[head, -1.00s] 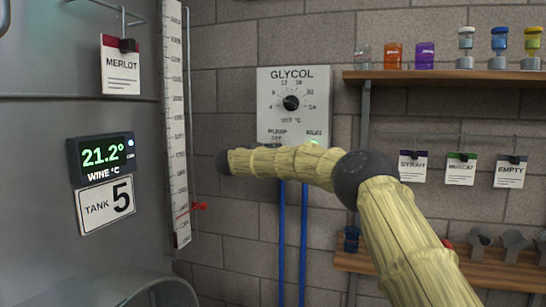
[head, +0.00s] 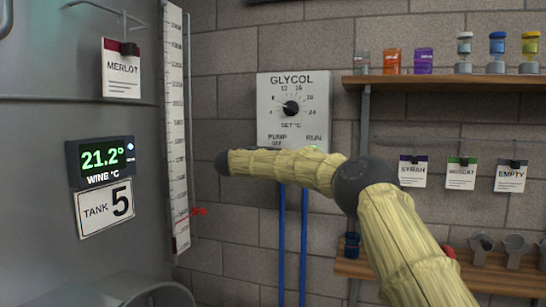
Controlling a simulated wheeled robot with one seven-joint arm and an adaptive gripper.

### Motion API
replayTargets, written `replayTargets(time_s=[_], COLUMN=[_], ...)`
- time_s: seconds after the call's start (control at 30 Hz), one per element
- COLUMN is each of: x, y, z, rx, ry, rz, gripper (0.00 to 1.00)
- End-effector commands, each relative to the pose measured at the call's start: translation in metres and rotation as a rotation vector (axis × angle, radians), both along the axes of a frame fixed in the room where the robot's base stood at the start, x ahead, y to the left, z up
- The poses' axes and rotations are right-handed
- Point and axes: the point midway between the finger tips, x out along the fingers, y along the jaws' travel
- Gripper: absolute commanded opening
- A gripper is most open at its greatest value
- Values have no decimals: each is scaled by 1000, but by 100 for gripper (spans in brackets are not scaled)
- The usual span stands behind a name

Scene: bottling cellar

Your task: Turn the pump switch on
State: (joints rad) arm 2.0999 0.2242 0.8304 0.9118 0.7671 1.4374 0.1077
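The white GLYCOL control panel (head: 294,92) is on the block wall. Its upper part carries a black dial (head: 290,108) marked SET °C. Below are the labels PUMP, with OFF under it, and RUN (head: 314,138). My sleeved arm crosses in front of the panel's lower edge and hides the pump switch. No green light shows under RUN; I cannot tell if the lamp is out or covered. My gripper is not in view; the arm's visible part ends in a dark joint left of the panel.
Two blue pipes (head: 282,245) run down below the panel. At left is the steel tank (head: 40,260) with its 21.2° display (head: 101,158) and level gauge (head: 175,120). A wooden shelf (head: 450,82) with jars and hanging tags are at right.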

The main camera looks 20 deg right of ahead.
Motion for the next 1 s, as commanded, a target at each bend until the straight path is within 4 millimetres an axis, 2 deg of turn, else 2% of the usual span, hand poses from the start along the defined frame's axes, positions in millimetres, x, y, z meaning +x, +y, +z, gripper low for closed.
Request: replayTargets(time_s=[0.47,1.0], x=[-4,-53], y=[7,80], z=[2,2], rx=[-1,-2], ry=[-1,-1], rz=[2,1], gripper=[32,32])
